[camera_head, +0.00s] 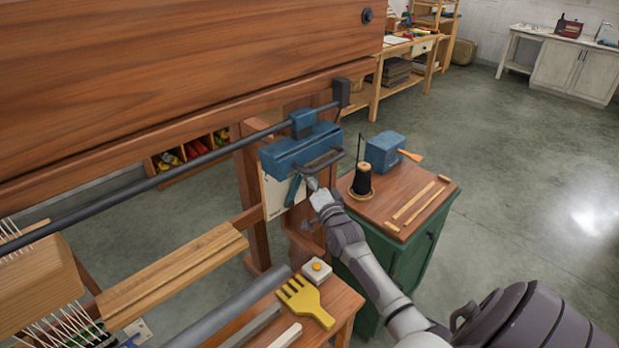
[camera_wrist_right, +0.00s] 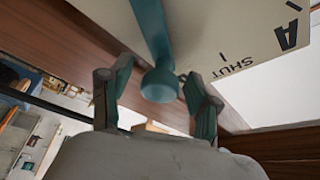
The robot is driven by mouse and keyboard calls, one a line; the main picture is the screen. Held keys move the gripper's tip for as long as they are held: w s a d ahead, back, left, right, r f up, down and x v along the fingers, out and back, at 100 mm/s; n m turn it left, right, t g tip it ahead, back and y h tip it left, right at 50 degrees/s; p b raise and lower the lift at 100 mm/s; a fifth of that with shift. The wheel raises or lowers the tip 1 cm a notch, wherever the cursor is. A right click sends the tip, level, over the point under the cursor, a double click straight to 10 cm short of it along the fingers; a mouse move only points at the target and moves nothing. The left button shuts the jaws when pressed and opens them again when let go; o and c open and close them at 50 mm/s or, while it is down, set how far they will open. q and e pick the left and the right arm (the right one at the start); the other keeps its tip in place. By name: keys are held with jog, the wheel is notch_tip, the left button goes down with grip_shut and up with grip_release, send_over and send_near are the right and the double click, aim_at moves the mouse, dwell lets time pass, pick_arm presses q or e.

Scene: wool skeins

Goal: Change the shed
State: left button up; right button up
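A teal lever (camera_head: 293,189) hangs below a blue housing (camera_head: 285,155) on the loom's frame, in front of a cream plate (camera_head: 273,198). My right gripper (camera_head: 311,184) is beside the lever's lower end in the head view. In the right wrist view the lever (camera_wrist_right: 150,30) ends in a round teal knob (camera_wrist_right: 159,86). The two fingers of my right gripper (camera_wrist_right: 158,92) stand apart on either side of the knob, with visible gaps. The plate (camera_wrist_right: 225,35) reads "SHUT" and "A" there. My left gripper is not in view.
A green cabinet (camera_head: 428,228) with a wooden top stands right of the lever, carrying a black spool (camera_head: 362,180), a blue box (camera_head: 384,150) and sticks. A bench at the front holds a yellow comb (camera_head: 305,299). A long dark rod (camera_head: 150,183) crosses the loom. The right floor is clear.

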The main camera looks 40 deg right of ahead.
jog(key=shift+s+a+f, duration=0.15)
jog(key=shift+s, duration=0.2)
jog(key=v, duration=1.1)
jog(key=shift+s+a, duration=0.1)
